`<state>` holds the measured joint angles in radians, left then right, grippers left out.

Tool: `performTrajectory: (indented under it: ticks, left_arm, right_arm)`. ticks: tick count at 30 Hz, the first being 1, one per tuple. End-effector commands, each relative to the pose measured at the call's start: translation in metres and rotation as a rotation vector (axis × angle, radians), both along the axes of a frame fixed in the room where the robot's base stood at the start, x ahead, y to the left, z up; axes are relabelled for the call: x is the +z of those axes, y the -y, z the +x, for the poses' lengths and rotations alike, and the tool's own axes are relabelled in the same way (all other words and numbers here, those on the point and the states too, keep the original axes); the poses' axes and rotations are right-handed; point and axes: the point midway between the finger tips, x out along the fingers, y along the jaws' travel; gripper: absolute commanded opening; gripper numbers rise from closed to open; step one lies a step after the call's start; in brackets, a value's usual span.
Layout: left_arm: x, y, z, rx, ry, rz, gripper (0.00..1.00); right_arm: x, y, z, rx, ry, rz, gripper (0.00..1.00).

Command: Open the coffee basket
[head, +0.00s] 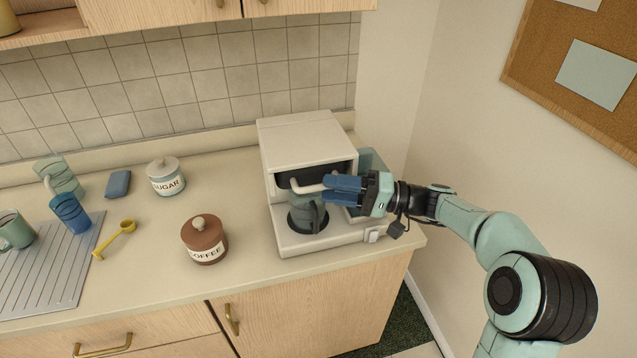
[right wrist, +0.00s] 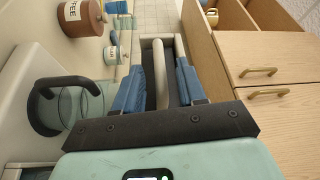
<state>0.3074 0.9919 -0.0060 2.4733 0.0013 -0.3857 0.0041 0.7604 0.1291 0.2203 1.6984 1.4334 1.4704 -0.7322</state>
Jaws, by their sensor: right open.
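The white coffee maker (head: 305,140) stands at the right end of the counter. The pale bar handle (head: 303,188) of its coffee basket sticks out from the dark opening under the top housing. My right gripper (head: 327,189) is at the front of the machine with its blue fingers open. In the right wrist view the handle (right wrist: 159,72) lies between the two fingers, with a gap on each side. The glass carafe (head: 306,217) sits below, partly hidden by the fingers; its dark handle (right wrist: 42,105) shows in the right wrist view. My left gripper is not in view.
A brown coffee jar (head: 204,240) and a sugar jar (head: 166,177) stand left of the machine. A yellow scoop (head: 114,238), a blue sponge (head: 118,184) and several mugs are further left. Upper cabinets (head: 160,12) hang above; a wall is close on the right.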

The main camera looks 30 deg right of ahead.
Motion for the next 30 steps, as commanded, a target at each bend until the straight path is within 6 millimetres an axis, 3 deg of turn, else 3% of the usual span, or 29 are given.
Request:
performTrajectory:
  ticks: [7,18,20,22,30]
  left_arm:
    - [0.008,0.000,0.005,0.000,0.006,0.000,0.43]
    - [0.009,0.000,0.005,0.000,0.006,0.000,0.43]
    - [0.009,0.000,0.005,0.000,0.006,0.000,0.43]
    - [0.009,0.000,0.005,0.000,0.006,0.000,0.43]
    - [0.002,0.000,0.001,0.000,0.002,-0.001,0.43]
  right_arm:
    - [0.003,-0.026,0.018,0.001,-0.002,0.001,0.40]
    - [0.002,-0.030,0.022,0.000,-0.002,0.000,0.40]
    - [0.002,-0.030,0.021,0.000,-0.002,0.000,0.24]
    - [0.002,-0.030,0.021,0.000,-0.002,0.000,0.01]
    - [0.000,-0.031,0.018,0.000,-0.003,-0.002,0.00]
